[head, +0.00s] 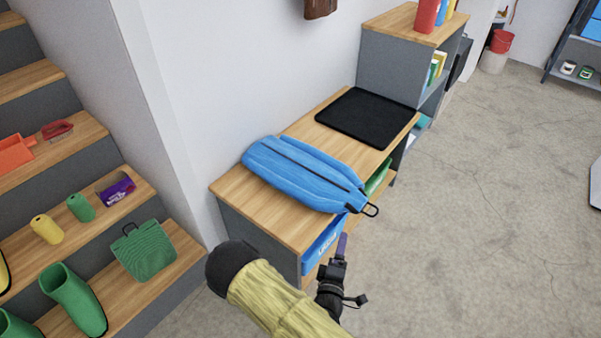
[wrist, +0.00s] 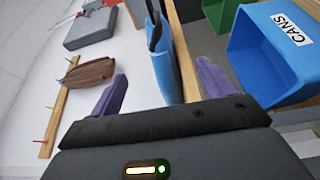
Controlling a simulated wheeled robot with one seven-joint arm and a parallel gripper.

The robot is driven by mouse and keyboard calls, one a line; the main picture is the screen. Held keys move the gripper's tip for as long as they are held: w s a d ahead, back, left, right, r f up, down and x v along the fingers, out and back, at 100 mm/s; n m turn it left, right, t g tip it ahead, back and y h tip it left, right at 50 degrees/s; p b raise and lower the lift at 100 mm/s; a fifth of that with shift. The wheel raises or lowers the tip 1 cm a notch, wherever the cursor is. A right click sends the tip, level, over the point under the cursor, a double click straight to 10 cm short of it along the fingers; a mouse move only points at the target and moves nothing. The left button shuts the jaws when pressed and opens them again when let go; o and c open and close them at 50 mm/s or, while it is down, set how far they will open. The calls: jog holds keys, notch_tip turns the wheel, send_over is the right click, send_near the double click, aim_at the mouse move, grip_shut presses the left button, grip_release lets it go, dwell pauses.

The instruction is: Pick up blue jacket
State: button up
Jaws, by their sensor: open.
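The blue jacket (head: 305,172) lies folded flat on the wooden top of a low bench (head: 232,188), with a black stripe along it and a black loop at its right end. That end reaches the bench's front edge. My gripper (head: 341,246) is open and empty, in front of the bench and just below the jacket's right end. In the wrist view, my gripper (wrist: 160,70) shows two purple fingers spread apart. The jacket (wrist: 167,68) appears edge-on between and beyond them, beside the wooden edge. I cannot tell how far away it is; no grip on it shows.
A black mat (head: 367,117) lies behind the jacket on the bench. A blue bin (wrist: 275,55) labelled CANS sits under the top. Stairs with green boots (head: 75,298) and a green bag (head: 144,250) stand left. The concrete floor at right is largely clear.

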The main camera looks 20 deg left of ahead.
aim_at(348, 214)
jog(key=w, duration=0.3)
jog(key=w+b, duration=0.1)
jog(key=w, duration=0.3)
jog(key=w+b, duration=0.1)
jog(key=w, duration=0.3)
jog(key=shift+w+a, duration=0.2)
jog(key=shift+a, duration=0.05)
jog(key=shift+w, duration=0.1)
jog(key=w, duration=0.1)
jog(key=w+b, duration=0.1)
jog(key=w, duration=0.1)
jog(key=w+b, duration=0.1)
jog(key=w, duration=0.1)
jog(key=shift+w+a, duration=0.1)
jog(key=shift+a, duration=0.25)
jog(key=shift+a+r, duration=0.15)
jog(key=shift+a, duration=0.1)
jog(key=shift+d, duration=0.1)
jog(key=shift+d, duration=0.2)
